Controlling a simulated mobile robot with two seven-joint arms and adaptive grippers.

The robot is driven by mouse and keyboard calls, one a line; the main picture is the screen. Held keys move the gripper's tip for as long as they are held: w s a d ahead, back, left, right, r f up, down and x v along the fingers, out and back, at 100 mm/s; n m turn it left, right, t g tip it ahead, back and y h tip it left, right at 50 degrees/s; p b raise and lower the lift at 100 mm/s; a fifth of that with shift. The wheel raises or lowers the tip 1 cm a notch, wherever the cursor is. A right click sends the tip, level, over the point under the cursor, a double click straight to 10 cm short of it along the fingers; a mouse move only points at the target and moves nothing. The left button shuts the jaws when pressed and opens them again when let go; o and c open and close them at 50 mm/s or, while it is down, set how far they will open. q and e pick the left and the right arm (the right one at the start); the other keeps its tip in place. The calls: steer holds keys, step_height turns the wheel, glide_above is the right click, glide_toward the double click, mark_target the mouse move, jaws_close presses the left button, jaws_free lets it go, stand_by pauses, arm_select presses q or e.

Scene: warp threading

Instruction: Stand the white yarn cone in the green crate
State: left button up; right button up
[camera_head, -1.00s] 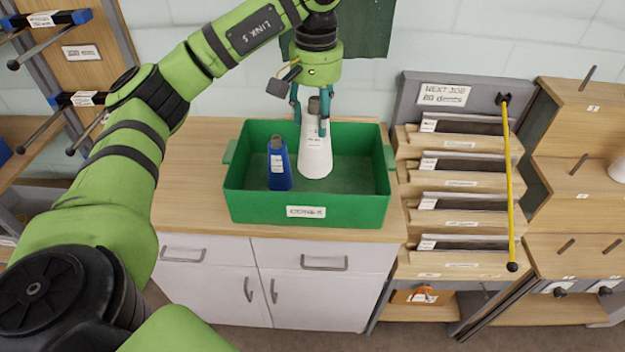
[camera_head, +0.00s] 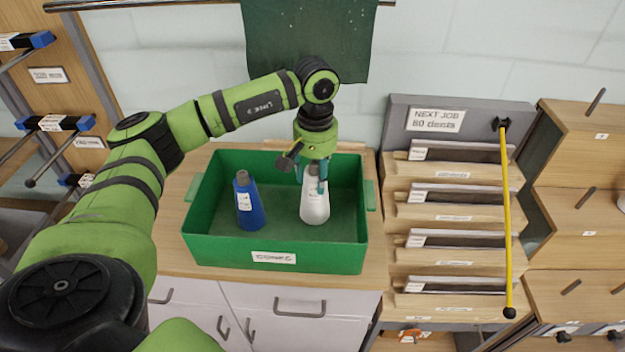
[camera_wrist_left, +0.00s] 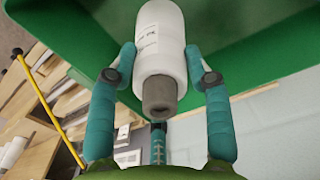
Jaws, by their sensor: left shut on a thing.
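The white yarn cone (camera_head: 315,208) is upright inside the green crate (camera_head: 275,250), in its right half. My left gripper (camera_head: 311,178) comes down over the cone's top and is shut on it. In the left wrist view the teal fingers (camera_wrist_left: 160,75) lie on either side of the white cone (camera_wrist_left: 160,40), near its grey tip. The cone's base looks to be at or very near the crate floor; contact cannot be told for sure. My right gripper is not in view.
A blue cone (camera_head: 249,203) stands in the crate's left half, apart from the white one. A reed rack (camera_head: 455,200) with a yellow rod (camera_head: 506,220) stands right of the crate. The crate rests on a wooden counter (camera_head: 170,245).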

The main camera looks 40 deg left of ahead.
arm_select(q)
step_height(320, 180, down, 3)
steer(key=shift+w+f+p, duration=0.15)
steer(key=shift+p, duration=0.5)
steer(key=shift+f, duration=0.5)
steer(key=o, duration=1)
steer(key=shift+r, duration=0.1)
steer(key=shift+c, duration=0.2)
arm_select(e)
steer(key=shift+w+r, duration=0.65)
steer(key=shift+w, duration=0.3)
arm_select(q)
steer(key=shift+r, duration=0.1)
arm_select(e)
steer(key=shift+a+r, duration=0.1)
arm_select(q)
steer(key=shift+r, duration=0.15)
step_height(320, 180, up, 11)
steer(key=b, duration=0.3)
steer(key=shift+f, duration=0.2)
steer(key=shift+r, duration=0.6)
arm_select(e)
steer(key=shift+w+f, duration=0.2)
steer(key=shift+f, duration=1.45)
